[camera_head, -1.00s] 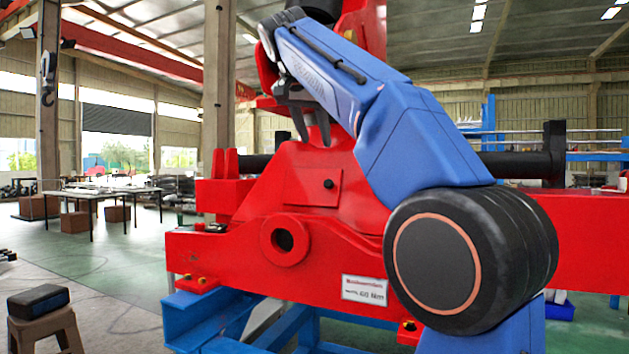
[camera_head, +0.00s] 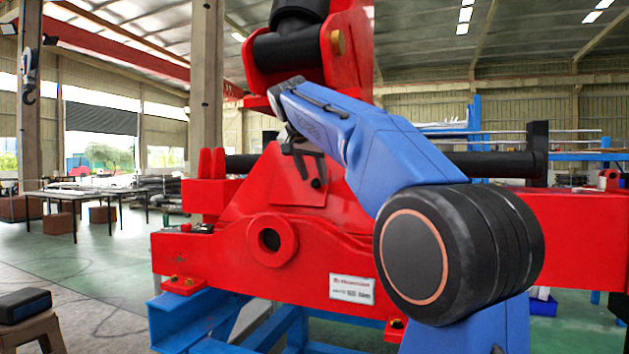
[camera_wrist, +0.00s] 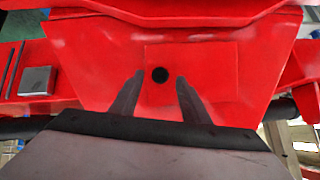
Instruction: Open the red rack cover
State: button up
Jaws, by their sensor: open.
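The red rack cover (camera_head: 280,186) is a flat panel on the red crane body, and it lies flush and closed. I cannot tell whether the fingertips touch the panel.
A round red boss (camera_head: 271,240) sticks out below the cover. A blue steel frame (camera_head: 200,318) carries the red beam. A black cylinder (camera_head: 290,50) hangs above. A stool with a black box (camera_head: 25,305) stands at left, tables (camera_head: 85,193) farther back.

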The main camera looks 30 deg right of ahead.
jog(key=shift+x, duration=1.15)
jog(key=shift+c, duration=0.7)
grip_shut()
jog(key=shift+a, duration=0.1)
